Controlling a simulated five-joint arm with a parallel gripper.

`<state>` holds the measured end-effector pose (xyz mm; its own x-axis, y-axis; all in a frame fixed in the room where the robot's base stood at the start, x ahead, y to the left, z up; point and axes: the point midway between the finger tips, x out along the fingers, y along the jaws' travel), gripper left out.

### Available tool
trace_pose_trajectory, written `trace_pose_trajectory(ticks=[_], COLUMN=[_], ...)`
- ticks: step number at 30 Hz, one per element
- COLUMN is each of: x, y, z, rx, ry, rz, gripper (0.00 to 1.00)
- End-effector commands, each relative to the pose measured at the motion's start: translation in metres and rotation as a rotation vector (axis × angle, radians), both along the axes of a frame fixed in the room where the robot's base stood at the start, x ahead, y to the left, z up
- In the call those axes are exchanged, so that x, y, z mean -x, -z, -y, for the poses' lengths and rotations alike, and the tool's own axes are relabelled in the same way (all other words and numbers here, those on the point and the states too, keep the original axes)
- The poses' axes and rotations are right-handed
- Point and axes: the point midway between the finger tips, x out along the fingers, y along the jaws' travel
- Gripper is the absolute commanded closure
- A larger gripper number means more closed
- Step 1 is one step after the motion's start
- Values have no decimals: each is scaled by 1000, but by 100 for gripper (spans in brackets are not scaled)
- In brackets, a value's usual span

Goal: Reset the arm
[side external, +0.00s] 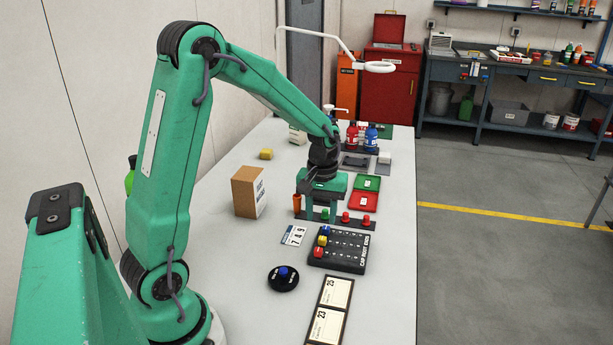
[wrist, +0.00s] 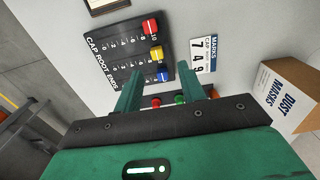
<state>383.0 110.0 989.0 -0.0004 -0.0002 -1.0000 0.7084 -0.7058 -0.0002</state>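My gripper (side external: 321,212) hangs over the table, pointing down, just behind the black slider board (side external: 345,255). In the wrist view my gripper (wrist: 164,78) shows two green fingers set apart, with nothing held between them. The board, lettered CAP ROOT ENDS, has three numbered rows. Its red knob (wrist: 151,25), yellow knob (wrist: 156,53) and blue knob (wrist: 162,75) stand near the same end. A MARKS card (wrist: 203,50) reading 7 4 9 lies beside the board. A black disc (side external: 283,284) with a blue button (side external: 283,271) sits in front of it.
A rack with red (side external: 366,220) and green tops is close by my gripper's fingers. A DUST MASKS box (side external: 248,192) stands left.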

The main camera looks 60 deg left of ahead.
Motion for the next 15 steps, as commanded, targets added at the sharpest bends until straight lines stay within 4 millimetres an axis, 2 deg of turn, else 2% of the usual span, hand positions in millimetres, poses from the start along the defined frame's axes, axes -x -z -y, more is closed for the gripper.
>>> trace_pose_trajectory(ticks=[5,15], x=[0,0], y=[-10,-11], z=[0,0], rx=[0,0], ry=[-1,0], rz=[0,0], gripper=[60,60])
